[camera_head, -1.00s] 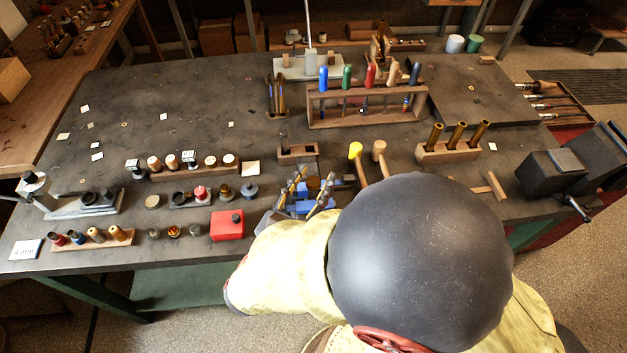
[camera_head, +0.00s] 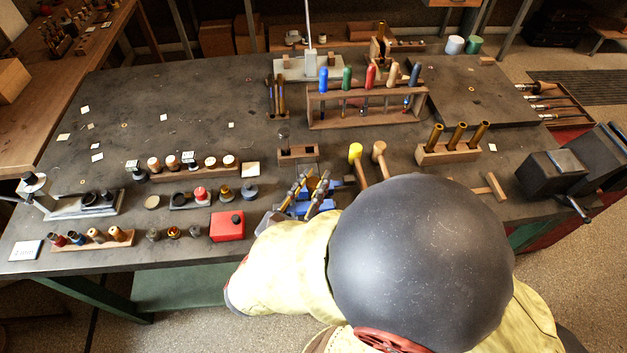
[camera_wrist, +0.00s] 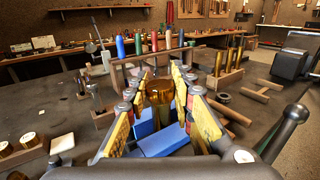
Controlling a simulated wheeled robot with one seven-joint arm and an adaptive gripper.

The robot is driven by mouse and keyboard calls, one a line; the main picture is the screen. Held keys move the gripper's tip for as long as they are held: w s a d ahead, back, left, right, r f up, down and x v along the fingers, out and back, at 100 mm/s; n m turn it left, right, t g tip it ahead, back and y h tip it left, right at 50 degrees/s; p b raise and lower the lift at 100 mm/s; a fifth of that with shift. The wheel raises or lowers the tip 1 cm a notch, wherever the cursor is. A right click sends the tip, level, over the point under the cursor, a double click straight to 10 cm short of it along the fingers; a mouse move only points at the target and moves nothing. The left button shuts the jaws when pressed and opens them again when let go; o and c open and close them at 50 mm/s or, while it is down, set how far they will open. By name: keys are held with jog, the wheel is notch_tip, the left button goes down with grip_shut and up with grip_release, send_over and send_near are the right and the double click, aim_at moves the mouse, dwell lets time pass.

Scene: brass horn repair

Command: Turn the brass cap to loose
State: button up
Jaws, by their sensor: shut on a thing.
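The brass cap (camera_wrist: 160,90) is an amber-brown round piece between my gripper's fingers in the wrist view. My gripper (camera_wrist: 157,82) is shut on it, with one yellow-and-black finger on each side. A blue fixture (camera_wrist: 150,132) lies below and around the cap. In the head view my gripper (camera_head: 311,184) is over the blue fixture (camera_head: 300,207) at the bench's front middle. There the cap is hard to make out between the fingers, and my arm covers part of the area. The cap's turn angle cannot be read.
A small wooden block (camera_head: 298,154) stands just behind the fixture. A yellow-headed mallet (camera_head: 356,152) and a wooden mallet (camera_head: 379,150) lie to the right. A red box (camera_head: 227,226) is close on the left. A screwdriver rack (camera_head: 366,118) stands behind.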

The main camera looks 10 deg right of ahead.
jog(key=shift+r+n+t+y+p, duration=0.15)
jog(key=shift+n+t+y+p, duration=0.2)
jog(key=shift+y+p, duration=0.25)
grip_shut()
jog(key=shift+n+t+y+p, duration=0.25)
jog(key=shift+n+y+p, duration=0.05)
jog(key=shift+n+y, duration=0.2)
jog(key=o, duration=1.1)
grip_release()
jog(key=v, duration=1.2)
jog(key=shift+f, duration=0.2)
